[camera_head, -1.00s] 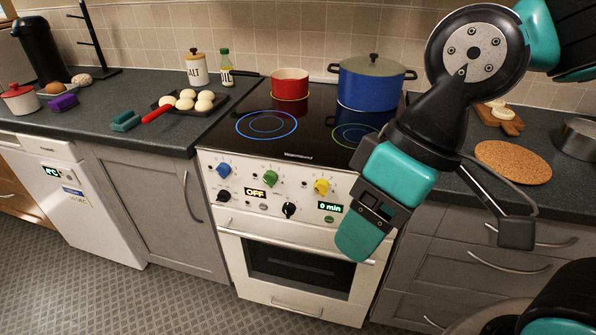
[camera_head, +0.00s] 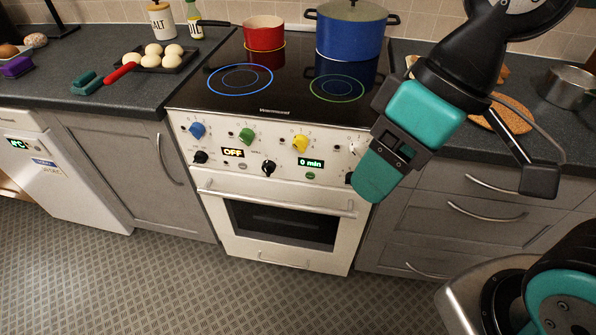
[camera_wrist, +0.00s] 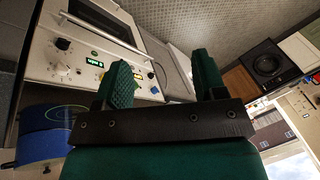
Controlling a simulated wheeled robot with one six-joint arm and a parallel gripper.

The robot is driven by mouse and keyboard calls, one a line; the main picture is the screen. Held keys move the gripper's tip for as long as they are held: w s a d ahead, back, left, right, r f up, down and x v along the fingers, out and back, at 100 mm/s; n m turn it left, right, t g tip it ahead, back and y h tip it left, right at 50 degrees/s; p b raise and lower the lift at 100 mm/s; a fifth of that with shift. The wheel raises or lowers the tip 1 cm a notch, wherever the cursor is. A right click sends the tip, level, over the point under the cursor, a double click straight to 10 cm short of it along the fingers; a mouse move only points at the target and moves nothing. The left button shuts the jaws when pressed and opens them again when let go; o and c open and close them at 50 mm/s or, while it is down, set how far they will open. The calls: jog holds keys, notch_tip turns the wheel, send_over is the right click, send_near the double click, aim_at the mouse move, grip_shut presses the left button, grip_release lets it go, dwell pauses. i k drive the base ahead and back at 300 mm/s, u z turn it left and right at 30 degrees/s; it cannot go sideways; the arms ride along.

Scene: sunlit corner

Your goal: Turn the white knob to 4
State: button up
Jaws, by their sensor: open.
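The white knob (camera_head: 356,147) is at the right end of the stove's upper knob row in the head view. It is small, pale against the white panel, and partly covered by my gripper, so its setting is not readable. My gripper (camera_head: 374,180) is in front of the panel's right end, pointing down and left. In the wrist view my gripper (camera_wrist: 163,74) shows two green fingers spread apart with nothing between them.
Blue (camera_head: 197,130), green (camera_head: 246,136) and yellow (camera_head: 300,143) knobs sit left of the white one. Black knobs and displays reading OFF and 0 min are below. The oven handle (camera_head: 275,199) juts out. A blue pot (camera_head: 350,35) and a red pot (camera_head: 264,33) stand on the cooktop.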

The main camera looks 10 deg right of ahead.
aim_at(356, 150)
jog(key=z, duration=3.05)
jog(key=k, duration=0.75)
jog(key=u, duration=1.7)
